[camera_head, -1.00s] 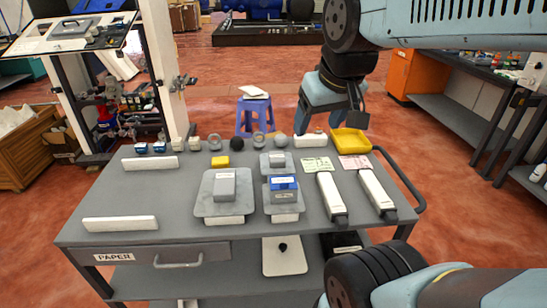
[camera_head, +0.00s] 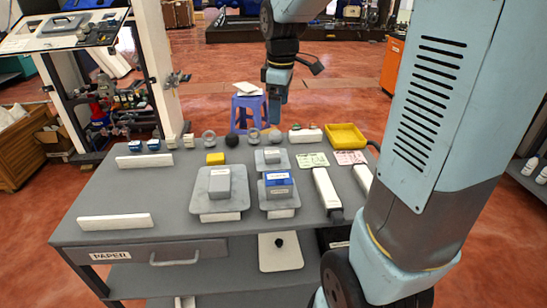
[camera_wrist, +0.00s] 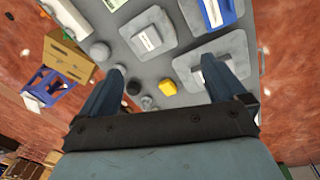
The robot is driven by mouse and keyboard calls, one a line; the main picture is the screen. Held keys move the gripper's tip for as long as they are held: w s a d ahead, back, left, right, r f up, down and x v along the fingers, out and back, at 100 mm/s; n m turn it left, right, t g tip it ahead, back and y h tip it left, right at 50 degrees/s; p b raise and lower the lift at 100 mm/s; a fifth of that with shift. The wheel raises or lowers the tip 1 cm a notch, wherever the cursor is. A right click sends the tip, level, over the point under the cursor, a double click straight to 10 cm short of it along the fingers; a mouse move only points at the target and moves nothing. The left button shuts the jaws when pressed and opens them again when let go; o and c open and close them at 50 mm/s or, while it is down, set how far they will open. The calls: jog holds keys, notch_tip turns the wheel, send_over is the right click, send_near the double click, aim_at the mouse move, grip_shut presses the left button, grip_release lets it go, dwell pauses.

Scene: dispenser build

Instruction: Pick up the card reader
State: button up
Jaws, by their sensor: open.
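I cannot tell for sure which item is the card reader, as the labels are too small to read. Candidates on the grey cart are a blue-topped box (camera_head: 279,185) on a plate, a grey block (camera_head: 219,184) on a larger plate and a small grey block (camera_head: 272,157) behind the blue one. My gripper (camera_head: 276,100) hangs above the cart's back edge, apart from these. In the wrist view my gripper (camera_wrist: 165,78) is open and empty. The blue box (camera_wrist: 228,12) shows at the top there, and the larger plate's grey block lies partly behind the right finger.
A yellow block (camera_head: 215,158) lies behind the larger plate. Small round parts line the cart's back edge, with a yellow tray (camera_head: 345,136) at back right. White bars (camera_head: 115,221) lie at left and a long white device (camera_head: 327,193) at right. A purple stool (camera_head: 249,111) stands behind.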

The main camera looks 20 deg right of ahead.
aim_at(272, 152)
jog(key=w+f+n+g, duration=0.1)
jog(key=w+f+n, duration=0.3)
jog(key=w+f, duration=0.2)
jog(key=f, duration=1.3)
jog(key=shift+w+f, duration=0.15)
jog(key=shift+w, duration=0.2)
jog(key=shift+c, duration=0.3)
jog(key=c, duration=1.2)
